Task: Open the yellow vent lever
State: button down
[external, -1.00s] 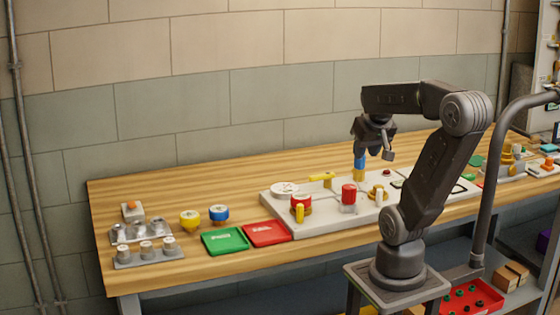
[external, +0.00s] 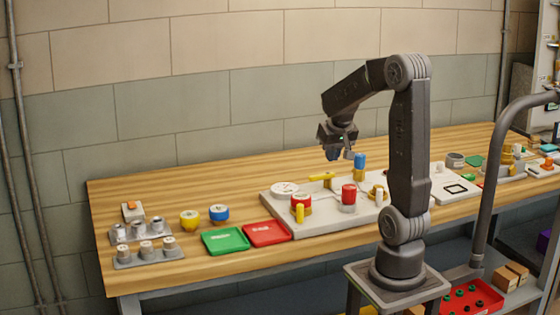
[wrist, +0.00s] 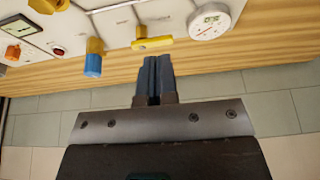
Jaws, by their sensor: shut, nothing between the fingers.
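A yellow lever (external: 322,177) lies sideways at the back of the pale valve panel (external: 330,212). It also shows in the wrist view (wrist: 152,43), just beyond my fingertips. A second yellow handle (external: 300,213) stands upright near the panel's front left, by a red cap. I see no label that tells which one is the vent. My gripper (external: 333,155) is shut and empty, with its fingers pointing down above the sideways lever. In the wrist view my gripper (wrist: 152,62) shows its two fingers together. A gap between fingers and lever is hard to judge.
A blue-topped yellow fitting (external: 360,166) stands right of the lever, and a white gauge (external: 285,189) lies left. A red knob (external: 348,194) is in front. Green (external: 225,241) and red (external: 267,233) trays lie left of the panel.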

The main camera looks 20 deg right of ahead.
aim_at(322, 176)
jog(key=shift+f, duration=0.1)
jog(key=x, duration=0.9)
jog(key=shift+f, duration=0.4)
jog(key=w, duration=0.2)
jog(key=shift+w, duration=1.15)
